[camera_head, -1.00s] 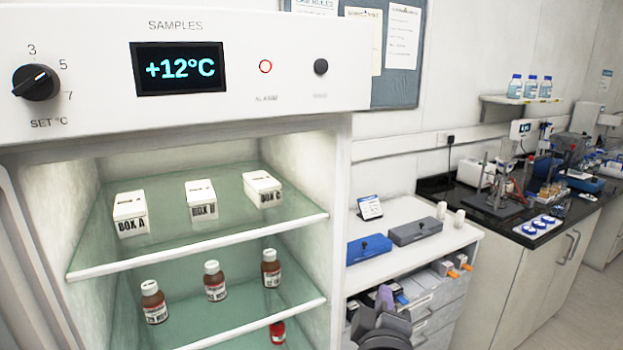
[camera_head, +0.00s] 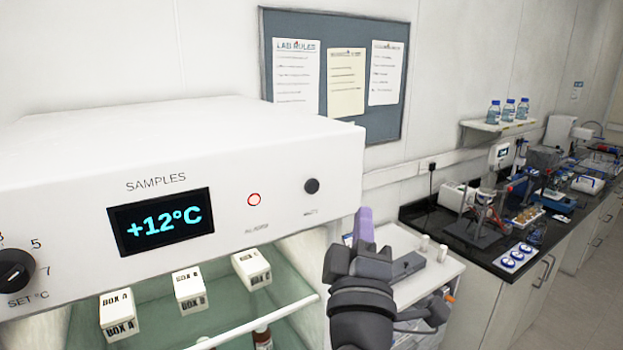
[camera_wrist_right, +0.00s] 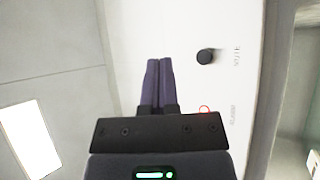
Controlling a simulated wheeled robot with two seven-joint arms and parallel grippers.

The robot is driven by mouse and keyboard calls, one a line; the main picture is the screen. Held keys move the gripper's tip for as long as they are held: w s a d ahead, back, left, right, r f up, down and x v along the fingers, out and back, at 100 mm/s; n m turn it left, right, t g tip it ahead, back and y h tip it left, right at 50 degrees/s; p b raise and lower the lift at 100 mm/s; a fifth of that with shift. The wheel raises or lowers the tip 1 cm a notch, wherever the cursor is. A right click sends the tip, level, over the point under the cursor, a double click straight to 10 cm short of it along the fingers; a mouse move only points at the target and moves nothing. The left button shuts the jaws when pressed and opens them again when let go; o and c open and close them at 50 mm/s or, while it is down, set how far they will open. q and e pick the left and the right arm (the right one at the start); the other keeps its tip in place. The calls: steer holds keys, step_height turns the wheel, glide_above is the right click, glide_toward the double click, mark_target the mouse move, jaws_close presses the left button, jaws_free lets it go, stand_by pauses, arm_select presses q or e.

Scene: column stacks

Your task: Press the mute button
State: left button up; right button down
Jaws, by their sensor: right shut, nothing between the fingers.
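The mute button (camera_head: 311,186) is a round black knob-like button on the white front panel of the samples fridge (camera_head: 60,215), right of the red alarm ring (camera_head: 254,200). The button also shows in the right wrist view (camera_wrist_right: 205,57), standing out from the panel. My right gripper (camera_head: 363,222) is in front of the fridge's right edge, to the right of and below the button in the head view. In the right wrist view its purple fingers (camera_wrist_right: 158,62) are together and empty, apart from the button. My left gripper is not in view.
The display (camera_head: 160,221) reads +12°C, with a black dial (camera_head: 14,270) to its left. White boxes (camera_head: 190,288) stand on the glass shelf below the panel. A white drawer cabinet (camera_head: 440,275) and a black bench (camera_head: 450,222) lie to the right.

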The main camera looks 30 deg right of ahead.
mark_target(312, 187)
steer(key=shift+w+a+b, duration=0.2)
steer(key=shift+w, duration=2.05)
steer(key=shift+w+a+b, duration=0.15)
steer(key=shift+w+b, duration=0.05)
steer(key=shift+w, duration=2)
steer(key=shift+w+b, duration=0.3)
steer(key=shift+w, duration=0.1)
steer(key=shift+w, duration=0.35)
steer(key=shift+s, duration=0.8)
